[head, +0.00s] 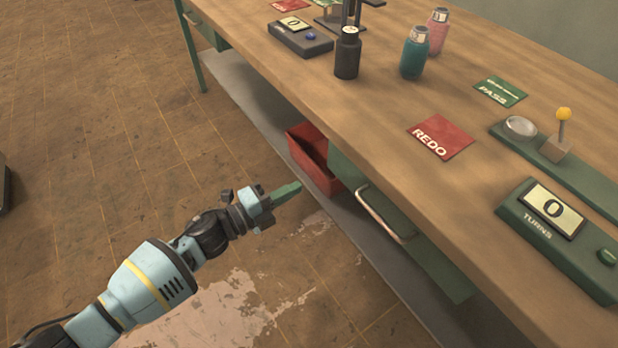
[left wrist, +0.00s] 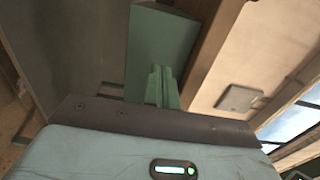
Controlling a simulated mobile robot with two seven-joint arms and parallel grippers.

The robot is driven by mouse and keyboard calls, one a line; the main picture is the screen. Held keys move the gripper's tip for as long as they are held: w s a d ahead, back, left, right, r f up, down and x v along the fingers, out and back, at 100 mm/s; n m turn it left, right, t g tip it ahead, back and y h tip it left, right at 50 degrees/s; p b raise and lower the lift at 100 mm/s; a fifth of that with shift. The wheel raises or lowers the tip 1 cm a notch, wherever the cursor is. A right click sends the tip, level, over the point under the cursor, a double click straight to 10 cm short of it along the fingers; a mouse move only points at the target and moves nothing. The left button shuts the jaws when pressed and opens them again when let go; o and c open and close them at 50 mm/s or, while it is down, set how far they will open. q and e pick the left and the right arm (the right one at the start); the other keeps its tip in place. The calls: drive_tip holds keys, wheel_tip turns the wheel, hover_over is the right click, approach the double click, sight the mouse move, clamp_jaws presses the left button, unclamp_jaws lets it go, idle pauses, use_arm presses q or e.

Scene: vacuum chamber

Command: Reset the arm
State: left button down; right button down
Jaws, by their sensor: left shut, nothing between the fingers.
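My left arm comes in from the lower left in the head view. Its gripper (head: 286,192) is in the air over the floor, in front of the workbench (head: 460,200) and below the level of its top. The green fingers are shut with nothing between them and point toward the bench. In the left wrist view the closed fingers (left wrist: 162,88) show upright at the middle, in front of a green panel. My right gripper is not in view.
A red bin (head: 308,160) sits on the bench's low shelf, close beyond my gripper. A drawer handle (head: 385,215) juts from the bench front. Bottles (head: 414,55), a REDO card (head: 440,138) and a TURNS counter (head: 555,240) are on top. Open floor (head: 100,130) lies left.

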use_arm(q)
drive_tip(key=shift+v, duration=1.2)
drive_tip(key=shift+s, duration=0.1)
